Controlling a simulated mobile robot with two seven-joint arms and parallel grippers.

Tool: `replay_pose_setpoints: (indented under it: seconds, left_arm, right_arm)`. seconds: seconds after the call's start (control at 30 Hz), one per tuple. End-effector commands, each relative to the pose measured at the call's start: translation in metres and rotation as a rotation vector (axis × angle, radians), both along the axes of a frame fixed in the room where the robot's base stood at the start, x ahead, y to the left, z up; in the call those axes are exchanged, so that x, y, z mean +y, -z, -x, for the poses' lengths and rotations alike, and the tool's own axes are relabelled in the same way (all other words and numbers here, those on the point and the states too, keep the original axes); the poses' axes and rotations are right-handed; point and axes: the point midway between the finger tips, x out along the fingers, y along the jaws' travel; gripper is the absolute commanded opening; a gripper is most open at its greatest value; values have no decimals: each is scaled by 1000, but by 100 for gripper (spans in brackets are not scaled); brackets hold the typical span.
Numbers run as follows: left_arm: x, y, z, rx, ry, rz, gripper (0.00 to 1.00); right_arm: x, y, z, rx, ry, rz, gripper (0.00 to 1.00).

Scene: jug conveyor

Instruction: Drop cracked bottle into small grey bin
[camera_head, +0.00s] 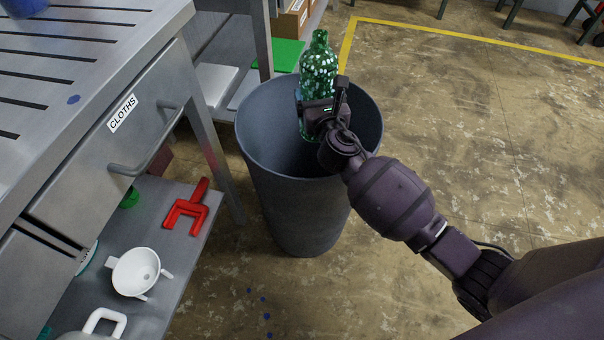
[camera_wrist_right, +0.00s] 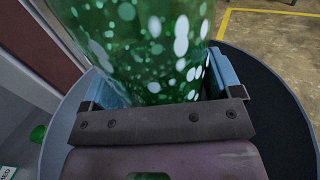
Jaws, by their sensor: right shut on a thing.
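A green bottle with white speckles (camera_head: 319,66) stands upright in my right gripper (camera_head: 322,105), above the open mouth of the small grey bin (camera_head: 300,210). My right gripper is shut on the bottle's lower body. In the right wrist view the bottle (camera_wrist_right: 150,45) fills the space between the two blue-grey fingers, and the bin's rim (camera_wrist_right: 290,85) curves around behind and below. I cannot make out a crack on the bottle. The bottle's base is partly hidden by the gripper. My left gripper is not in view.
A metal table with a drawer labelled CLOTHS (camera_head: 122,112) stands left of the bin. Its lower shelf holds a red forked part (camera_head: 187,208) and a white funnel-like cup (camera_head: 136,272). Open floor with a yellow line (camera_head: 450,35) lies to the right.

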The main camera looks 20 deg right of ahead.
Motion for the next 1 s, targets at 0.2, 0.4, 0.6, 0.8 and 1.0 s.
replay_pose_setpoints:
  seconds: [0.2, 0.4, 0.6, 0.8, 1.0]
  left_arm:
    - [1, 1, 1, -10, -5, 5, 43]
    - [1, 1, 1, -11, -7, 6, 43]
    - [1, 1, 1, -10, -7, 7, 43]
    - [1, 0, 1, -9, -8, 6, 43]
    - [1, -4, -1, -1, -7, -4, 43]
  right_arm:
    - [0, 3, 0, -3, 0, 0, 50]
    - [0, 2, 0, -4, 0, 1, 50]
    - [0, 2, 0, -3, 0, 0, 100]
    - [0, 2, 2, -3, 0, 0, 100]
    - [3, -1, 23, -6, 0, 2, 100]
